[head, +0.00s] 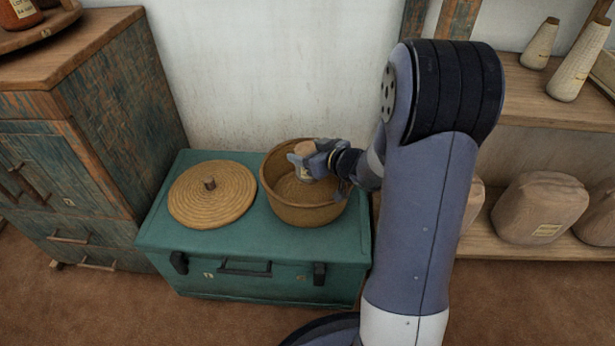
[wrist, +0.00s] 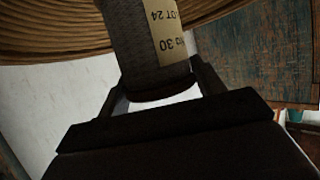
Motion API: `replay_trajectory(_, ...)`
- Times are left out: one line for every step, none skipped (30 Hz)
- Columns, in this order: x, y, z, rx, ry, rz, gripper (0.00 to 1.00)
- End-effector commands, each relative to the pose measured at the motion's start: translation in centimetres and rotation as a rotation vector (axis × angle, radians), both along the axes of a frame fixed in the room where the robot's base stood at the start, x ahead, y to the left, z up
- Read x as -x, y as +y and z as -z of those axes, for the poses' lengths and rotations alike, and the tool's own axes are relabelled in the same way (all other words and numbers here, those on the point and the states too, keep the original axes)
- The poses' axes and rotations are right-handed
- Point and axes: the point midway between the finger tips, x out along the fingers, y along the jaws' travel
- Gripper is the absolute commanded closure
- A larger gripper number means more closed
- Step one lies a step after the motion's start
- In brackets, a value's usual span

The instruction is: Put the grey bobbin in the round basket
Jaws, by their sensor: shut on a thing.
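The round basket (head: 306,214) is tan and open, and stands on the right part of a teal chest. My gripper (head: 312,160) is at the basket's mouth, shut on the grey bobbin (head: 303,174). The bobbin has a brownish top end, and its lower part shows against the basket's inside. I cannot tell whether it touches the basket's bottom. In the wrist view the bobbin (wrist: 138,38) is dark grey with a cream label, between the two fingers (wrist: 158,84). The basket's coiled wall (wrist: 50,35) shows behind it.
A round woven lid (head: 212,200) with a knob lies on the teal chest (head: 250,243) left of the basket. A weathered wooden cabinet (head: 120,120) stands to the left. Shelves (head: 545,108) with pale cones and wrapped bundles are on the right. A white wall is behind.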

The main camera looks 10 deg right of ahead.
Motion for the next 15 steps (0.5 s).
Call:
replay_trajectory(0.0,0.0,0.8,-0.001,0.0,0.0,0.61)
replay_trajectory(0.0,0.0,0.9,-0.001,-0.001,0.001,0.61)
replay_trajectory(0.0,0.0,1.2,-0.001,0.0,0.0,0.61)
replay_trajectory(0.0,0.0,1.5,-0.001,0.0,0.0,0.61)
replay_trajectory(0.0,0.0,1.8,-0.001,0.0,0.0,0.61)
replay_trajectory(0.0,0.0,2.5,-0.001,0.001,-0.001,0.61)
replay_trajectory(0.0,0.0,3.0,-0.002,0.001,0.0,0.61)
replay_trajectory(0.0,0.0,3.6,-0.002,0.001,0.0,0.61)
replay_trajectory(0.0,0.0,4.3,-0.002,0.001,0.001,0.61)
replay_trajectory(0.0,0.0,4.8,-0.002,0.001,0.0,0.61)
replay_trajectory(0.0,0.0,5.2,-0.002,0.001,0.0,0.61)
replay_trajectory(0.0,0.0,5.6,-0.001,0.0,0.0,0.61)
replay_trajectory(0.0,0.0,5.7,0.0,-0.001,0.0,0.61)
replay_trajectory(0.0,0.0,5.7,0.0,-0.001,0.0,0.61)
replay_trajectory(0.0,0.0,5.6,-0.001,-0.002,0.001,0.61)
